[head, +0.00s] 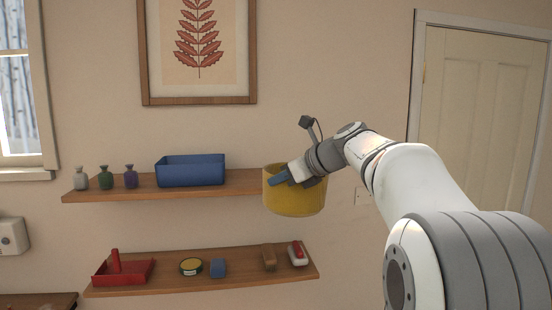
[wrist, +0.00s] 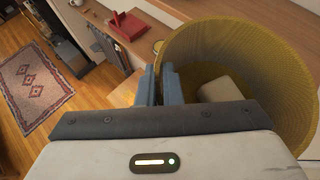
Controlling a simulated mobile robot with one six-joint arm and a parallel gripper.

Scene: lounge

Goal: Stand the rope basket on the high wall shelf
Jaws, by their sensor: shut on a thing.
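The rope basket (head: 295,201) is a round yellow tub. My gripper (head: 279,178) is shut on its rim, at the near left side in the head view. In the wrist view the blue fingers (wrist: 159,88) pinch the wall of the basket (wrist: 270,62), which opens upward, with a pale block (wrist: 220,90) seen inside its opening. The high wall shelf (head: 120,192) is the upper wooden board. The basket appears upright and covers the shelf's right end. I cannot tell whether it touches the shelf.
On the high shelf stand several small bottles (head: 105,178) and a blue bin (head: 190,172), with a short bare stretch right of the bin. The lower shelf (head: 240,277) holds a red tray (head: 122,270), a tin (head: 191,267) and small items. A framed picture (head: 150,99) hangs above.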

